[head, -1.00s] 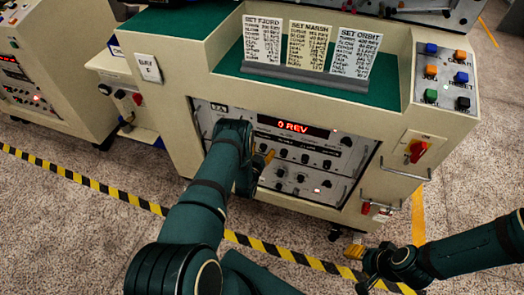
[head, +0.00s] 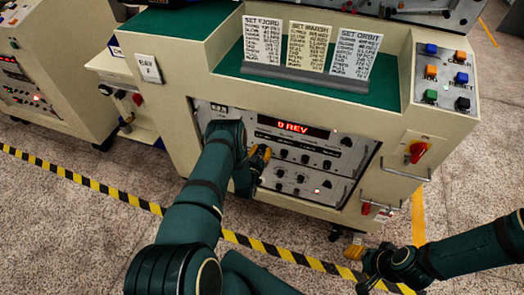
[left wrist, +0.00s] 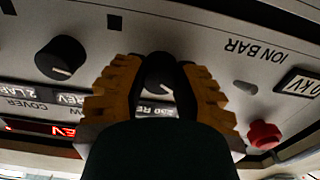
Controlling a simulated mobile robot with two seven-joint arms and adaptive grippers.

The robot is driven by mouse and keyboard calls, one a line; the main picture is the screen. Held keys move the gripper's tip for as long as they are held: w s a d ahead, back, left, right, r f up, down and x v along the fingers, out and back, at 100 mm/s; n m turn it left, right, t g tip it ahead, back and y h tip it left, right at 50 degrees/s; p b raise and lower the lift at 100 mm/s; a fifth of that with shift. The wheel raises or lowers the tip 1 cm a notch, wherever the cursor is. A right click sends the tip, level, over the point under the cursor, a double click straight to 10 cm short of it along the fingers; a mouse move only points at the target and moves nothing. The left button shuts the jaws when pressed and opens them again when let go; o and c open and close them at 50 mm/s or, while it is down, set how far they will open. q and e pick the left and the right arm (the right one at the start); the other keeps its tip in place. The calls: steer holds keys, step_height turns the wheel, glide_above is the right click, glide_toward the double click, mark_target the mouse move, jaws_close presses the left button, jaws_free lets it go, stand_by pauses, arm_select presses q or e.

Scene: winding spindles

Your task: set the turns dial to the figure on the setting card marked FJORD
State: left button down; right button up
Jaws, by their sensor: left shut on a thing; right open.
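The setting card marked FJORD (head: 263,40) stands leftmost of three cards on the console top; its smaller lines are too small to read surely. The red display (head: 292,128) on the front panel reads 0 REV. My left gripper (head: 259,157) is at the panel below the display. In the left wrist view its ridged yellow fingers (left wrist: 160,88) are shut on a black knob (left wrist: 160,68), one on each side. A partly hidden label beside the knob ends in REV. My right gripper (head: 362,262) is open and empty, low in front of the console.
The MARSH (head: 308,46) and ORBIT (head: 353,52) cards stand beside FJORD. A red switch (head: 418,152) and metal handles are at the console's right. Striped tape crosses the floor.

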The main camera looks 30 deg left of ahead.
arm_select(q)
steer(key=shift+n, duration=1.5)
steer(key=c, duration=0.6)
jaws_free()
steer(key=shift+s, duration=0.1)
steer(key=v, duration=1.1)
steer(key=shift+s, duration=0.4)
steer(key=shift+d, duration=0.1)
